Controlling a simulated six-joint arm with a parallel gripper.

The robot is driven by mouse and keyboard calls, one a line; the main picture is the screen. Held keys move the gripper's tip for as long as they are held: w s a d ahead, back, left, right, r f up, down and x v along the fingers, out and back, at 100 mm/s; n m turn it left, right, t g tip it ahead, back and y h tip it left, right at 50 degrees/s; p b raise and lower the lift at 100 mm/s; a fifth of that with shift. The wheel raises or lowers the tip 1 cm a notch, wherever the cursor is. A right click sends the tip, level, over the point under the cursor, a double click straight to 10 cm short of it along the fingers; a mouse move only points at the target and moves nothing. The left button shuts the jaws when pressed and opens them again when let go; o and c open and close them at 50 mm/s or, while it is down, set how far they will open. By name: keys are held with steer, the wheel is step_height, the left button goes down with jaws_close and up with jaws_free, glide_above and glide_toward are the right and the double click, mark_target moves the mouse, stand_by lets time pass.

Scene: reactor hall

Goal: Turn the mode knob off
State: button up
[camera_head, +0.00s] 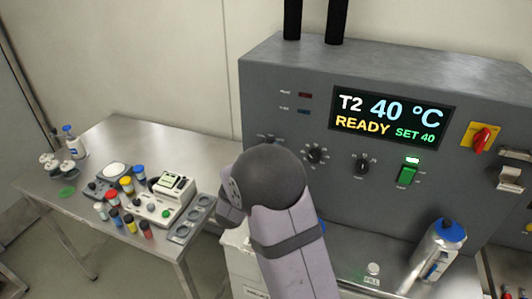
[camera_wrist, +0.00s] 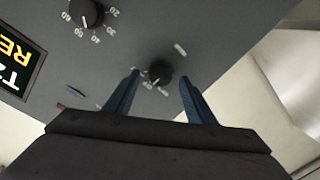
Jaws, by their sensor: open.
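A black round knob (camera_wrist: 160,73) with white scale marks sits on the grey control panel (camera_wrist: 125,40). Its labels are too small to read, so I cannot tell for sure that it is the mode knob. My gripper (camera_wrist: 160,77) is open, with its two blue fingers pointing at the panel, one on each side of this knob in the wrist view. I cannot tell whether they touch it. In the head view my arm hides the gripper and most of the panel's leftmost knob.
A numbered dial (camera_head: 315,153), another black knob (camera_head: 362,164), a green lit switch (camera_head: 407,173) and a red-yellow switch (camera_head: 482,138) are on the panel. The display (camera_head: 392,118) reads 40 °C READY. A bottle (camera_head: 438,252) stands front right; a cluttered steel table (camera_head: 120,140) is left.

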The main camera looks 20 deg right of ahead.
steer(key=shift+b+v, duration=1.05)
steer(key=shift+v, duration=1.95)
